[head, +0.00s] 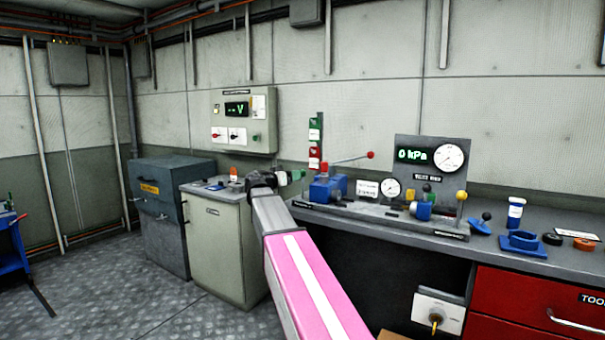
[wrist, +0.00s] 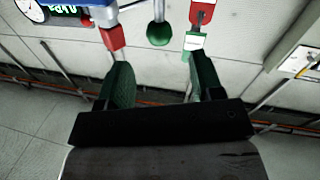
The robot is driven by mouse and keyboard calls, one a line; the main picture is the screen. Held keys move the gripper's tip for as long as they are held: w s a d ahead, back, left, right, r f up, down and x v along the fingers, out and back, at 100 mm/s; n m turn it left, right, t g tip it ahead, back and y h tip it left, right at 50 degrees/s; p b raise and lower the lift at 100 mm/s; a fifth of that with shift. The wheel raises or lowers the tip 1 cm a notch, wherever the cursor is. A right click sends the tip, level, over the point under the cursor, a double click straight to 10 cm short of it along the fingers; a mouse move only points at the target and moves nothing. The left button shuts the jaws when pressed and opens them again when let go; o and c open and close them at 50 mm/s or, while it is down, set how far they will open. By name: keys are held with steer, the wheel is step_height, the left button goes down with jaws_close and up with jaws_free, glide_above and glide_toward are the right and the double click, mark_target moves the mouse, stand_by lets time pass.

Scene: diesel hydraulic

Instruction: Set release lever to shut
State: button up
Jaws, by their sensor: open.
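My gripper (head: 290,177) reaches toward the left end of the bench, by the blue pump (head: 327,187). In the wrist view its two green-padded fingers (wrist: 160,62) stand apart with nothing between the pads. A green ball knob (wrist: 158,34) shows just beyond the fingertips, between their lines, apparently untouched. I cannot tell for sure that it is the release lever's knob. The red-knobbed handle (head: 370,155) sticks out to the right above the pump. A label post with red and green tags (head: 315,140) stands behind the pump; its tags (wrist: 195,42) also show in the wrist view.
A pressure panel (head: 432,155) reads 0 kPa. A small gauge (head: 390,188) and a yellow-knobbed post (head: 461,196) stand on the same base. A blue-based black-knob lever (head: 486,216) and a bottle (head: 515,213) are to the right. A pale cabinet (head: 225,240) stands left.

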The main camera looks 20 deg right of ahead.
mark_target(302, 173)
steer(key=x, duration=0.9)
steer(key=shift+d, duration=0.15)
jaws_close()
